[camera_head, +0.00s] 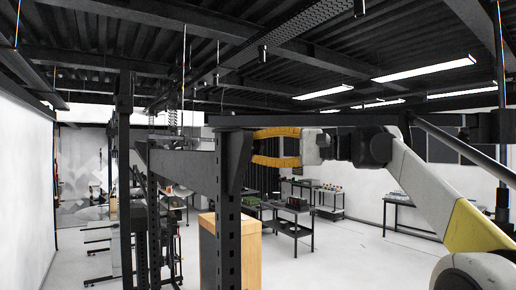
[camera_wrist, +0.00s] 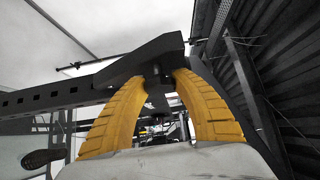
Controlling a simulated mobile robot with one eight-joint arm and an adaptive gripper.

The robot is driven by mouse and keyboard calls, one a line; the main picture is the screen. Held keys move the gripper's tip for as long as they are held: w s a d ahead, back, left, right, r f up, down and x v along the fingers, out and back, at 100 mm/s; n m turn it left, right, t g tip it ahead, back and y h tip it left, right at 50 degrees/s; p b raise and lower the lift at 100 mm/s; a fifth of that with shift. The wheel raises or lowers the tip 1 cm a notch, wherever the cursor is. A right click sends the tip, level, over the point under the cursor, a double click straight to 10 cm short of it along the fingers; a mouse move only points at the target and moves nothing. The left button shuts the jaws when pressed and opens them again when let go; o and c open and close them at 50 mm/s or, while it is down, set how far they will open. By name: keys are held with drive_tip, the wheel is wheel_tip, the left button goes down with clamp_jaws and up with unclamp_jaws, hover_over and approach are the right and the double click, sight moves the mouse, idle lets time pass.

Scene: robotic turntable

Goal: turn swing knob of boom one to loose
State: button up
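The boom is a black metal beam (camera_head: 185,168) that runs into an upright black post (camera_head: 229,215) in the head view. My gripper (camera_head: 254,147) has two orange fingers, one above the other, with a clear gap between them. Its tips are at the post's right side near the beam's end. In the wrist view the fingers of my gripper (camera_wrist: 163,78) stand on either side of a small dark part (camera_wrist: 157,98) under the black beam end (camera_wrist: 140,67). This part may be the swing knob; its shape is unclear, and I cannot tell whether the fingers touch it.
A wooden cabinet (camera_head: 208,250) stands behind the post. Black tables (camera_head: 290,222) with small items stand further back. More black uprights and beams (camera_head: 125,190) crowd the left. The pale floor (camera_head: 350,262) at the right is largely free.

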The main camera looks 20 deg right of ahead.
drive_tip(key=shift+c, duration=0.7)
drive_tip(key=n+y+b, duration=0.3)
drive_tip(key=shift+f+n+t, duration=0.2)
drive_tip(key=shift+n+t, duration=0.1)
drive_tip(key=n+g+y, duration=0.1)
drive_tip(key=n+y, duration=0.1)
drive_tip(key=n+y+b, duration=0.1)
drive_tip(key=n+y, duration=0.1)
drive_tip(key=n, duration=0.1)
drive_tip(key=shift+r+g, duration=0.1)
drive_tip(key=shift+g, duration=0.3)
drive_tip(key=n+g+y, duration=0.1)
drive_tip(key=n+g, duration=0.1)
drive_tip(key=n, duration=0.2)
drive_tip(key=n+g+y, duration=0.2)
drive_tip(key=n+g, duration=0.1)
drive_tip(key=n, duration=0.1)
drive_tip(key=shift+r+g, duration=0.15)
drive_tip(key=shift+g, duration=0.15)
drive_tip(key=shift+n+g+p, duration=1.25)
drive_tip(key=shift+n+g, duration=3.35)
drive_tip(key=shift+n, duration=0.3)
drive_tip(key=shift+n+g, duration=0.3)
